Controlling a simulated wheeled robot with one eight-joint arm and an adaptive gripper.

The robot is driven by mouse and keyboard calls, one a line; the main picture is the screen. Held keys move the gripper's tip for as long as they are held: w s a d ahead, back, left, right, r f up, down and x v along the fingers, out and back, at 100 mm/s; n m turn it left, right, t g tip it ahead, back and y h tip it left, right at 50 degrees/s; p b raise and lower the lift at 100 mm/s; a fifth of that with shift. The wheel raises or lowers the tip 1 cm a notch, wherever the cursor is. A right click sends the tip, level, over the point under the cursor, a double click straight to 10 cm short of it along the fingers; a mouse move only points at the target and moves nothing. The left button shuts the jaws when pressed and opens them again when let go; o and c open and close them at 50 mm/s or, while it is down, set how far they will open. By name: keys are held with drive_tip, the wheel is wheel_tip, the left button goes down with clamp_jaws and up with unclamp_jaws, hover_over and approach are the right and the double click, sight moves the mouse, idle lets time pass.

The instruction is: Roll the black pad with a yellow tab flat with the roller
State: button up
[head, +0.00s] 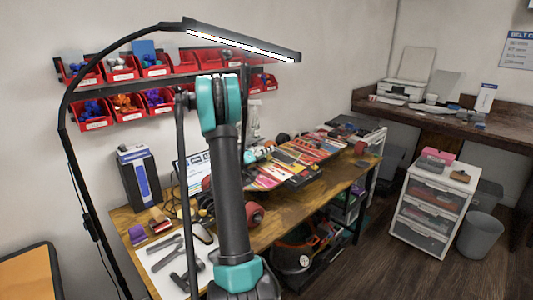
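I cannot make out the black pad with a yellow tab in the head view. I cannot pick out the roller for certain either. The wooden workbench (285,222) carries several tools and boards, and my own arm with teal joints stands in front of its middle and hides part of it. My gripper is not visible in this view. A white mat (158,262) with dark hand tools (167,254) lies at the bench's near left end.
Colourful boards (300,158) cover the bench's far half. A purple block (137,235) lies near the left end. A lamp (240,40) arches over the bench. Red bins (98,117) hang behind. A white drawer cart (433,207) and grey bin (480,235) stand right; floor between is clear.

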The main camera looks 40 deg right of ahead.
drive_tip(key=a, duration=0.4)
drive_tip(key=s+a, duration=0.1)
drive_tip(key=a, duration=0.7)
drive_tip(key=shift+s, duration=0.15)
drive_tip(key=shift+s, duration=0.1)
idle(0.6)
